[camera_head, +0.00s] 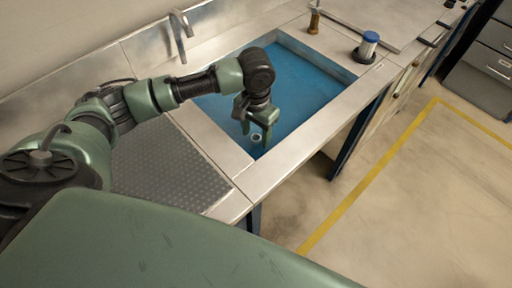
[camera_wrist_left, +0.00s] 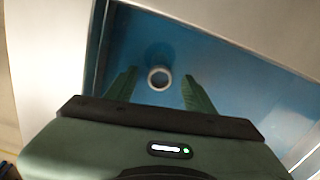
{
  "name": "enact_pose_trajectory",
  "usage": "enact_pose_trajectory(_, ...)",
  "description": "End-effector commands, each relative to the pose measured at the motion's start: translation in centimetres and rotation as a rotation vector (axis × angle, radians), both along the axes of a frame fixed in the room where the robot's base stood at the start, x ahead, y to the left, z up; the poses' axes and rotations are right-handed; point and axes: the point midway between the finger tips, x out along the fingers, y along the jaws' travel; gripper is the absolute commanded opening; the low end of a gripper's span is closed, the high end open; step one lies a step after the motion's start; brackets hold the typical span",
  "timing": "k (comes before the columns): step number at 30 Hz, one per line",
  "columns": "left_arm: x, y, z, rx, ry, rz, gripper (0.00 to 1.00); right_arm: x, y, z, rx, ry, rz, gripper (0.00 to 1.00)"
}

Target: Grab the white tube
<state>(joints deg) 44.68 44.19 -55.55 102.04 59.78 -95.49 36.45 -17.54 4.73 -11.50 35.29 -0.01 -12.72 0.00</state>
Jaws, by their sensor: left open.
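The white tube shows as a small white ring (camera_head: 256,137) in the blue basin, below my left gripper. In the left wrist view its round end (camera_wrist_left: 159,78) lies between and beyond the two green fingers, with a dark round shadow beside it. My left gripper (camera_head: 257,132) is open and points down over the near part of the basin. Its fingertips (camera_wrist_left: 156,82) are spread to either side of the ring in the wrist view. I cannot tell whether they touch it. The tube's length is hidden. My right gripper is out of view.
The blue basin (camera_head: 300,85) is sunk in a steel counter (camera_head: 285,163) with raised rims. A faucet (camera_head: 181,36) stands behind it. A textured plate (camera_head: 165,170) lies left of the basin.

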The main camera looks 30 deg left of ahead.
Motion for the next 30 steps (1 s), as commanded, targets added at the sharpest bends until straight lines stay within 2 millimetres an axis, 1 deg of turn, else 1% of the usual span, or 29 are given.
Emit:
enact_pose_trajectory(3, 0.0, 0.0, -1.9, 0.001, 0.003, 0.000, 0.54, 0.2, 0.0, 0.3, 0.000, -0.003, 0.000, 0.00)
enact_pose_trajectory(6, 0.0, 0.0, -3.0, 0.002, 0.001, 0.000, 0.54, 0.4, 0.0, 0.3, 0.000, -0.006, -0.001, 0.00)
enact_pose_trajectory(9, 0.0, 0.0, -3.5, 0.002, 0.001, -0.002, 0.54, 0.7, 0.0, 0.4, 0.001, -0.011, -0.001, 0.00)
enact_pose_trajectory(14, 0.0, 0.0, -3.5, 0.002, 0.000, -0.002, 0.54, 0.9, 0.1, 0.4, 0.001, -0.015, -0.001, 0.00)
enact_pose_trajectory(15, 0.0, 0.0, -3.5, 0.002, 0.000, -0.002, 0.51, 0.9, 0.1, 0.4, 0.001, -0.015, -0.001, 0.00)
enact_pose_trajectory(17, 0.0, 0.0, -3.5, 0.002, 0.000, -0.001, 0.34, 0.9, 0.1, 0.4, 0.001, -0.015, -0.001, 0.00)
enact_pose_trajectory(18, 0.0, 0.0, -3.4, 0.002, 0.000, -0.001, 0.23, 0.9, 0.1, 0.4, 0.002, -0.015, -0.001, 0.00)
enact_pose_trajectory(20, 0.0, 0.0, -3.4, 0.002, 0.000, -0.001, 0.06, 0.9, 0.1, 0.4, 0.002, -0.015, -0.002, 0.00)
enact_pose_trajectory(21, 0.0, 0.0, -3.4, 0.002, -0.001, -0.001, 0.00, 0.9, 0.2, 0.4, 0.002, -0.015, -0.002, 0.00)
enact_pose_trajectory(30, 0.1, 0.0, -3.3, 0.001, -0.002, -0.001, 0.00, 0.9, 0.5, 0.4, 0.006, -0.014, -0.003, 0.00)
